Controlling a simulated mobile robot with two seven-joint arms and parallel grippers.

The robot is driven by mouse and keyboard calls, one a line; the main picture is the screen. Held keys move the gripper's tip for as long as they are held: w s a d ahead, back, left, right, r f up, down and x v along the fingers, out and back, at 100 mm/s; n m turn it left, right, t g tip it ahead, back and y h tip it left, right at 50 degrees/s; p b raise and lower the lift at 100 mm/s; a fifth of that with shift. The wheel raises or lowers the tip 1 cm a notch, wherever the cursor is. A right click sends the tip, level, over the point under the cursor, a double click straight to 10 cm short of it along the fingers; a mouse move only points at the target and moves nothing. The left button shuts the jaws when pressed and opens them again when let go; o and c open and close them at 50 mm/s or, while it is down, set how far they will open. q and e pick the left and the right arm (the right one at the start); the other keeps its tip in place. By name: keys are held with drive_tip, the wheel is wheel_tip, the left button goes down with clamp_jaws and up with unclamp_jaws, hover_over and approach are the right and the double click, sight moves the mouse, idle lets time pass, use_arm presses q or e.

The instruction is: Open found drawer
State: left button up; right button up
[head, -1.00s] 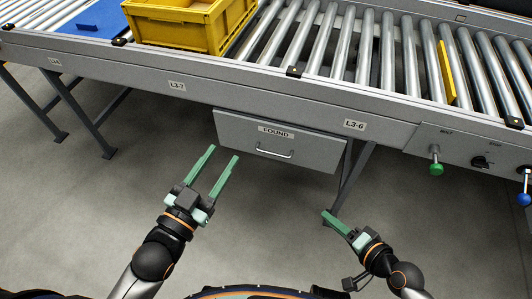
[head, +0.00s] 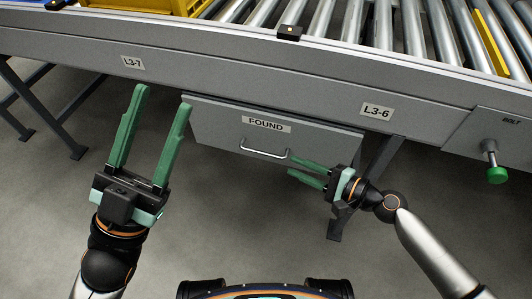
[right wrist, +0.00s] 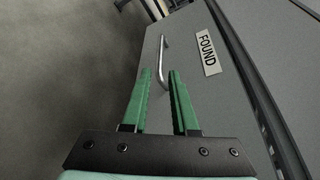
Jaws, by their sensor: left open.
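The grey drawer (head: 205,125) labelled FOUND (head: 266,125) hangs under the conveyor frame and looks shut. Its silver bar handle (head: 262,153) is on the front below the label. My right gripper (head: 291,169) is close to the right end of the handle. My left gripper (head: 164,96) is open and empty, left of the drawer and below the conveyor's side rail.
The conveyor side rail (head: 230,70) runs above the drawer, with rollers and a yellow bin (head: 170,6) on top. A green-tipped BOLT knob (head: 496,174) sticks out at right. A support leg (head: 372,175) stands behind my right arm. The floor below is clear.

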sight(273, 157)
drive_tip(key=b+x, duration=0.1)
drive_tip(key=x, duration=0.8)
drive_tip(key=shift+w+a+f, duration=0.1)
drive_tip(key=shift+w+a, duration=0.15)
drive_tip(key=shift+a, duration=0.05)
clamp_jaws()
idle(1.0)
